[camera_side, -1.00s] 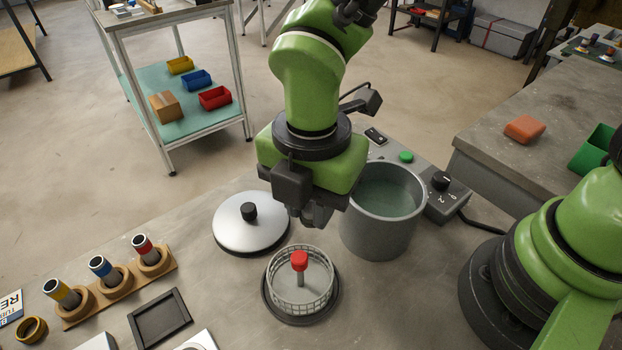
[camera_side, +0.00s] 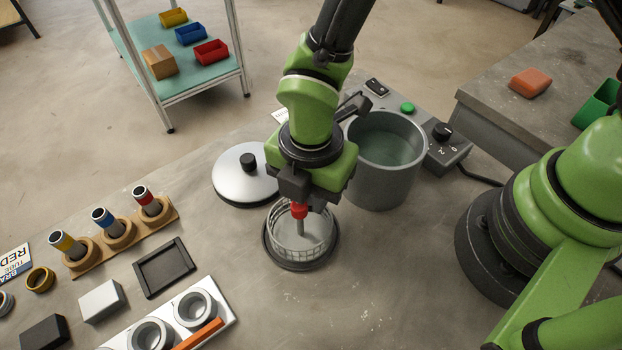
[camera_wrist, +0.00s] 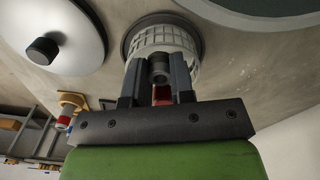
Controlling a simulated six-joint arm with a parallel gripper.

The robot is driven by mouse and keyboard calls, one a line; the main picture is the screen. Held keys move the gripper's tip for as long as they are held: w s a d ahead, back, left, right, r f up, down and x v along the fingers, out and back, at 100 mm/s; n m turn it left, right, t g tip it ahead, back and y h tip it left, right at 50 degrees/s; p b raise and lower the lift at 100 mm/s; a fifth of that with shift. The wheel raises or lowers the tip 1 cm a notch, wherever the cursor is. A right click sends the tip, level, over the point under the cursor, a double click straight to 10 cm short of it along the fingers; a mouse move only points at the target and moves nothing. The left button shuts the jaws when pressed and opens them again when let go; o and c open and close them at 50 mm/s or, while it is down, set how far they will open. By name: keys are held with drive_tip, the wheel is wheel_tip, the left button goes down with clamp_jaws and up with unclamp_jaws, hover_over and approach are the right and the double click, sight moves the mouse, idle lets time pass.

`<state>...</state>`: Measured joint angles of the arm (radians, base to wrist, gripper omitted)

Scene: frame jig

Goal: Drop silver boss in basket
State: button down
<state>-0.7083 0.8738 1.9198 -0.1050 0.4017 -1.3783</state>
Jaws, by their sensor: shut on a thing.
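In the side view the basket (camera_side: 276,240) stands on a dark round base. The knob also shows between the fingers in the wrist view (camera_wrist: 162,95).
A grey pot (camera_side: 385,165) stands close behind the basket to the right. A silver lid (camera_side: 245,183) lies to the left. A wooden rack of tubes (camera_side: 125,238), a dark tray (camera_side: 164,268) and a white block with grey cups (camera_side: 220,300) are front left.

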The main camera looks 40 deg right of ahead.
idle(0.4)
drive_tip(key=c, duration=0.7)
unclamp_jaws()
drive_tip(key=shift+c, duration=0.2)
drive_tip(key=shift+r, duration=3.95)
